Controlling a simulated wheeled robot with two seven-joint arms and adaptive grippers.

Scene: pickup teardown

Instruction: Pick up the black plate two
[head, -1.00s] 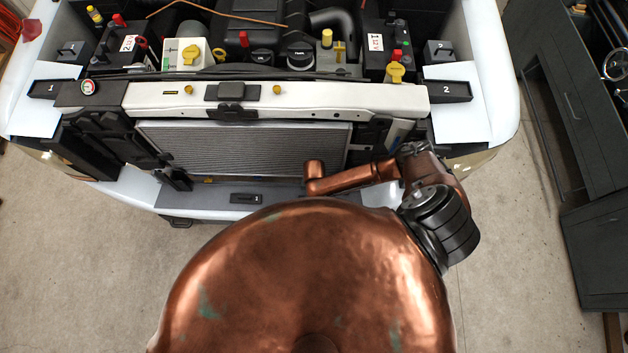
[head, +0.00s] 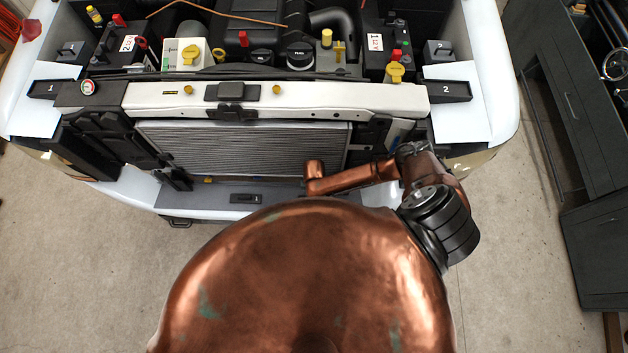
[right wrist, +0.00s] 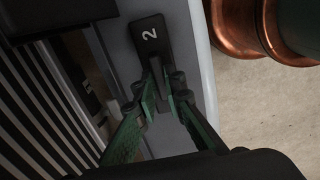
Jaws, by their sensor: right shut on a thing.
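The black plate marked 2 (right wrist: 150,42) shows in the right wrist view, lying on a grey strip at the vehicle's front. My right gripper (right wrist: 165,92) has its green-padded fingers at the plate's near end and is shut on it. The plate still appears to lie flat against the grey strip; I cannot tell whether there is a gap beneath it. In the head view the right gripper and this plate are hidden under my own copper body and arm. My left gripper is in neither current view.
A similar black plate (head: 246,198) lies on the grey front strip. Black plates marked 1 (head: 45,90) and 2 (head: 446,91) sit on the fenders. The radiator (head: 245,147) is close to the right gripper. A dark cabinet (head: 565,110) stands right; floor on the left is clear.

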